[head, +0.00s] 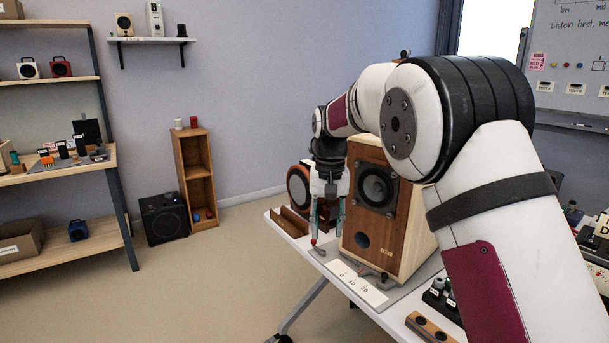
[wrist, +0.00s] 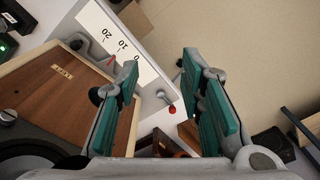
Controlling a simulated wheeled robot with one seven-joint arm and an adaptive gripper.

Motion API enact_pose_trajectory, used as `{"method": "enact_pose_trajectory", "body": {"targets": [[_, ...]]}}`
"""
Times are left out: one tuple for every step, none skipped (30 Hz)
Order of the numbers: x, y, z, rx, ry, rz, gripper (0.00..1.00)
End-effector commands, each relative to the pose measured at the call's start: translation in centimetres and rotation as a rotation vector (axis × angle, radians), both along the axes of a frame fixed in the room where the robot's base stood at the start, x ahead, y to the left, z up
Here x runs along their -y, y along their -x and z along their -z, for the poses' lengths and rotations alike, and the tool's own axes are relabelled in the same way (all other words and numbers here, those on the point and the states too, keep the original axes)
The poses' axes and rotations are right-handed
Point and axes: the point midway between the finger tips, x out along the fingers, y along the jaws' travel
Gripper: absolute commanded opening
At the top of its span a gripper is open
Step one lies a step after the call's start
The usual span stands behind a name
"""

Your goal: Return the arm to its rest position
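My arm (head: 405,115) reaches forward over the white table (head: 292,226), with my gripper (head: 328,222) pointing down beside the front left of a large wooden speaker (head: 413,205). In the wrist view my gripper (wrist: 160,68) has its teal-padded fingers wide apart, with nothing between them. A small red-tipped lever (head: 314,243) is below my gripper, apart from the fingers as far as I can tell. The red tip also shows between the fingers in the wrist view (wrist: 172,109). The speaker's wooden front (wrist: 50,103) lies left of the fingers there.
A wooden holder (head: 290,221) and a round orange-rimmed speaker (head: 299,185) stand to the left.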

Motion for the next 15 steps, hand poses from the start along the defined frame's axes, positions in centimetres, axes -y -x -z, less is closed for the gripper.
{"method": "enact_pose_trajectory", "body": {"targets": [[0.5, 0.6, -0.9, 0.004, -0.003, 0.002, 0.35], [0.8, 1.0, -1.3, 0.004, -0.004, 0.003, 0.35], [1.1, 1.5, -1.9, 0.006, -0.006, 0.004, 0.35], [1.4, 2.0, -2.3, 0.006, -0.008, 0.004, 0.35], [1.7, 2.5, -2.8, 0.008, -0.009, 0.004, 0.35], [2.1, 3.2, -3.4, 0.011, -0.01, 0.003, 0.35], [2.5, 3.8, -3.9, 0.012, -0.012, 0.003, 0.35], [2.9, 4.5, -4.5, 0.014, -0.014, 0.004, 0.35], [3.5, 5.5, -5.3, 0.017, -0.016, 0.005, 0.35], [4.0, 6.4, -6.0, 0.019, -0.018, 0.005, 0.35], [4.5, 7.4, -6.6, 0.021, -0.02, 0.005, 0.35], [5.1, 8.8, -7.4, 0.024, -0.023, 0.004, 0.35], [5.7, 9.9, -8.0, 0.027, -0.024, 0.004, 0.35], [6.1, 11.0, -8.6, 0.03, -0.026, 0.003, 0.35], [6.7, 12.5, -9.2, 0.033, -0.028, 0.002, 0.35]]}}
